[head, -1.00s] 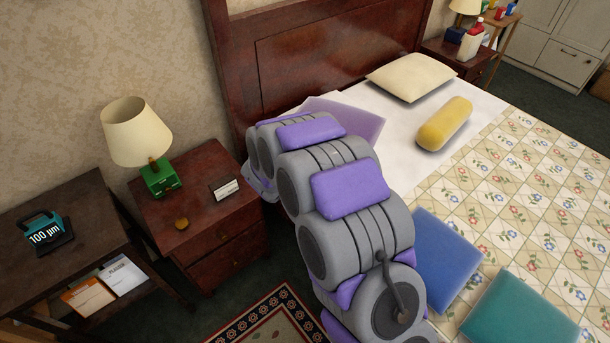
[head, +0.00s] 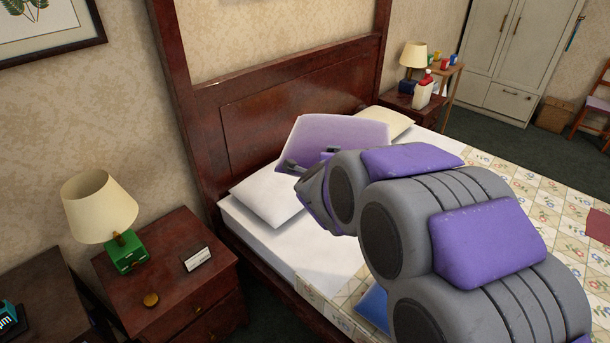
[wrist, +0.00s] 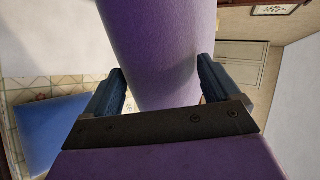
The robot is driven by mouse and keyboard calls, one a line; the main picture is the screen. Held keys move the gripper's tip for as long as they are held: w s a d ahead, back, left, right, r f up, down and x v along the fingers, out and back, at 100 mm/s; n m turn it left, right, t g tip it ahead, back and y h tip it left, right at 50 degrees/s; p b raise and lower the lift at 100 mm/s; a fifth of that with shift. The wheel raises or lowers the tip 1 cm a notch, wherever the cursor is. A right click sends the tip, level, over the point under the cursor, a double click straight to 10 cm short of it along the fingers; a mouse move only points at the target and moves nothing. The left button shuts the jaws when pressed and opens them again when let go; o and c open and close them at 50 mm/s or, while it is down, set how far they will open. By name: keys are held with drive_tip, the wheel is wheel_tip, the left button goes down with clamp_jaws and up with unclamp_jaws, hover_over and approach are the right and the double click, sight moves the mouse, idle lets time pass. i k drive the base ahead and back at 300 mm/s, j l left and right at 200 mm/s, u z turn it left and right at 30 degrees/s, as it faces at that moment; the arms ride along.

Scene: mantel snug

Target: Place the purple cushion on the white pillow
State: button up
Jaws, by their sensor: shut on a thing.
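My gripper (head: 309,161) is shut on the purple cushion (head: 335,132), gripping its lower edge. The cushion is held tilted up above the head of the bed, in front of the headboard. In the wrist view the purple cushion (wrist: 160,45) fills the space between the two fingers of my gripper (wrist: 162,88). The white pillow (head: 262,196) lies at the near head end of the bed, below and left of the cushion. The cushion appears apart from it. My arm hides part of the bed to the right.
A cream pillow (head: 393,124) lies at the far side, partly behind the cushion. A blue cushion (head: 372,306) lies on the bed beside my arm. The dark headboard (head: 285,120) stands close behind. A nightstand (head: 165,275) with a lamp (head: 98,208) stands left.

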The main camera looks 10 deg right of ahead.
sight(282, 178)
drive_tip(key=i+j+z, duration=0.15)
drive_tip(key=z, duration=1.25)
drive_tip(key=i+j+z, duration=0.1)
drive_tip(key=j, duration=1.75)
